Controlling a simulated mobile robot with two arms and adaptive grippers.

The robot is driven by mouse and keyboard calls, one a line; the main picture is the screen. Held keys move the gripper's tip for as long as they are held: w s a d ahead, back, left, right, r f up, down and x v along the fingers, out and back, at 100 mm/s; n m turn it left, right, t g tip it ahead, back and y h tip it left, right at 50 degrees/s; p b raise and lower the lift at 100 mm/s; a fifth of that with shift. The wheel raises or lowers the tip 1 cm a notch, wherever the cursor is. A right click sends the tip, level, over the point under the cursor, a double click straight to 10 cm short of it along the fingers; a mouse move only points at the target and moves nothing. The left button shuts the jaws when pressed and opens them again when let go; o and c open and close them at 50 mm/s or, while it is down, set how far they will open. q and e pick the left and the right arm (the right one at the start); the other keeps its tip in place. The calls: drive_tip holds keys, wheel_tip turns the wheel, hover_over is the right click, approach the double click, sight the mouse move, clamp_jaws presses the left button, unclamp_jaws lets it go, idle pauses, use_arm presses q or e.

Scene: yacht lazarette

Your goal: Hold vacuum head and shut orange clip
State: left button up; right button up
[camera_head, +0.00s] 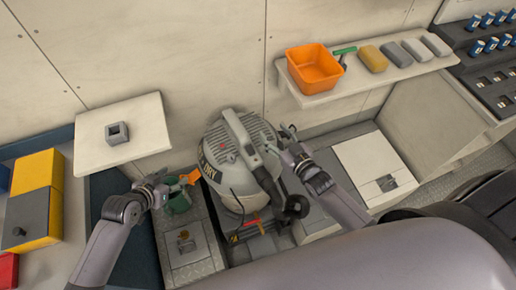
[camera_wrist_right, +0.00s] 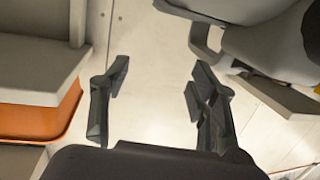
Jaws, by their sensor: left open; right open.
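The grey vacuum head (camera_head: 226,148), with its long handle (camera_head: 252,150), sits in the middle of the head view. An orange clip (camera_head: 190,177) shows at its left side. My left gripper (camera_head: 170,186) is open beside the orange clip; I cannot tell whether they touch. My right gripper (camera_head: 287,137) is open at the right side of the vacuum head. In the right wrist view its two fingers (camera_wrist_right: 157,82) are spread with nothing between them. A grey part of the vacuum (camera_wrist_right: 258,45) shows at upper right there, apart from the fingers.
A shelf (camera_head: 350,82) behind holds an orange bin (camera_head: 313,70), a green-handled tool and several blocks. A pale side shelf (camera_head: 145,131) bears a grey square piece (camera_head: 117,133). Yellow boxes (camera_head: 38,172) stand at far left.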

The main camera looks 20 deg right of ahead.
drive_tip(key=a+r, duration=0.7)
drive_tip(key=r, duration=0.1)
drive_tip(key=g+h, duration=0.1)
drive_tip(key=g, duration=0.2)
approach(241, 132)
drive_tip(key=shift+m, duration=0.3)
drive_tip(key=x, duration=1)
drive_tip(key=shift+c, duration=0.6)
clamp_jaws()
